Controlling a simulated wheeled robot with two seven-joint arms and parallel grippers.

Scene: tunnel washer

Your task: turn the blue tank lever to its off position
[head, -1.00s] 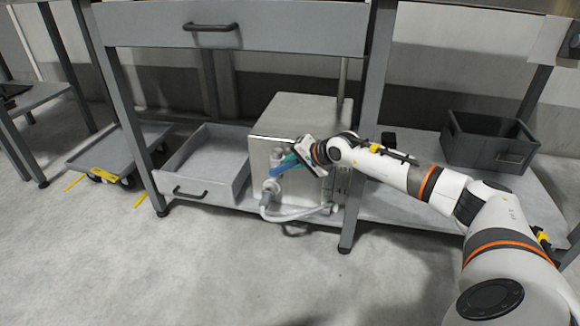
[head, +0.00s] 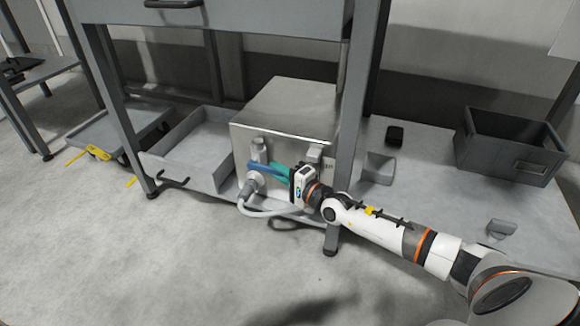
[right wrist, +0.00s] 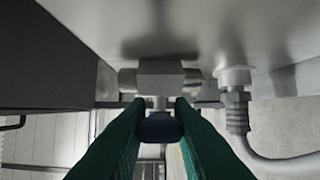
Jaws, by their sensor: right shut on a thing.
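The blue tank lever (head: 266,169) is on the front of a metal tank (head: 296,104) under the bench. In the head view it lies roughly level and runs right from a grey valve fitting. My right gripper (head: 278,172), with green fingers, is at the lever's right part. In the right wrist view the fingers close on both sides of the dark blue lever end (right wrist: 161,128), below the metal valve body (right wrist: 160,78). My right gripper is shut on the lever. My left gripper is not in view.
A grey hose (head: 262,210) curves from a fitting below the lever, close to my gripper. A bench leg (head: 346,150) stands just right of the tank. A dark crate (head: 508,148) is on the shelf at right. An open drawer tray (head: 190,150) lies left of the tank.

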